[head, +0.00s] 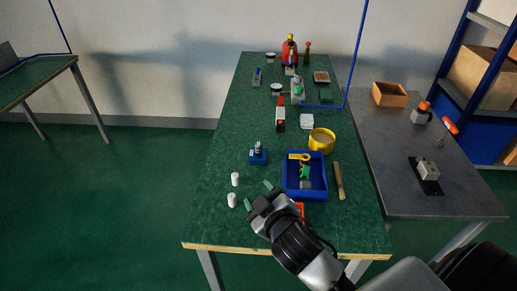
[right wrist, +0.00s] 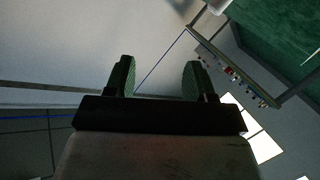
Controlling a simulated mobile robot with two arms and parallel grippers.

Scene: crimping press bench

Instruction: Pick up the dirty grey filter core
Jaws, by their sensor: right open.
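Two small pale cylinders stand upright on the green bench (head: 215,225), the farther one (head: 235,179) and the nearer one (head: 231,200). Both look whitish, and I cannot tell which, if either, is the dirty grey filter core. A blue block (head: 258,157) with a small grey and white piece on it stands behind them. My right gripper (head: 254,193) is open, just right of the cylinders and apart from them. In the right wrist view its fingers (right wrist: 160,80) are spread with nothing between them. My left gripper is out of view.
A blue tray (head: 291,193) with yellow, green and grey parts lies right of the gripper. A yellow round container (head: 321,140) and a wooden-looking stick (head: 338,181) are near it. The bench's near left is clear. A grey table (head: 400,185) adjoins on the right.

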